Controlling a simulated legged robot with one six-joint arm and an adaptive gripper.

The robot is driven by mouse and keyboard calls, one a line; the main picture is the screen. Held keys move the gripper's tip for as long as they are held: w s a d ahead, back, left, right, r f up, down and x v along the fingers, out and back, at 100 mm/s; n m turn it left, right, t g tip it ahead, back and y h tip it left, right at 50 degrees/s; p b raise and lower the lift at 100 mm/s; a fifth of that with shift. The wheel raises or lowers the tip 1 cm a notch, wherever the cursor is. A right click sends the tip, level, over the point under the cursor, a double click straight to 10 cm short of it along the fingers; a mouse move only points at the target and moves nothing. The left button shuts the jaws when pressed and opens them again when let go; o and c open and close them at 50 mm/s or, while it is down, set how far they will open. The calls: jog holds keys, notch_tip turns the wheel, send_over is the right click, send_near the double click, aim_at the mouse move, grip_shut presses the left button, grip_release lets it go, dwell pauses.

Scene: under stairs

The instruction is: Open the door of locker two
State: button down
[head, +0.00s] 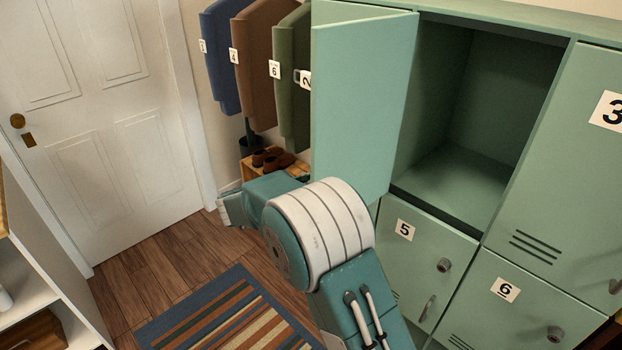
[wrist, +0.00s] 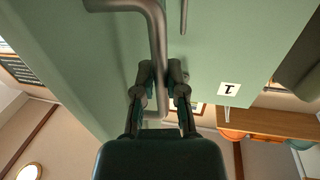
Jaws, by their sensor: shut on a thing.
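The green door (head: 362,105) above locker five stands wide open, swung out to the left. Its compartment (head: 465,125) is open and looks empty. In the wrist view my gripper (wrist: 163,68) is shut on the grey bar handle (wrist: 158,45) in front of a green panel (wrist: 90,60). The fingers lie on both sides of the bar. A label that looks like an upside-down 1 (wrist: 230,89) is to the right. In the head view my arm reaches left in front of the lockers, and my gripper is hidden.
Locker five (head: 405,230), locker six (head: 505,290) and locker three (head: 611,112) are shut. Numbered coats (head: 256,75) hang behind the open door, above a wooden shoe bench (head: 256,168). A striped rug (head: 225,320) lies on the floor. A white door (head: 95,130) is at the left.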

jog(key=c, duration=0.7)
grip_release()
jog(key=shift+d, duration=0.1)
jog(key=v, duration=1.2)
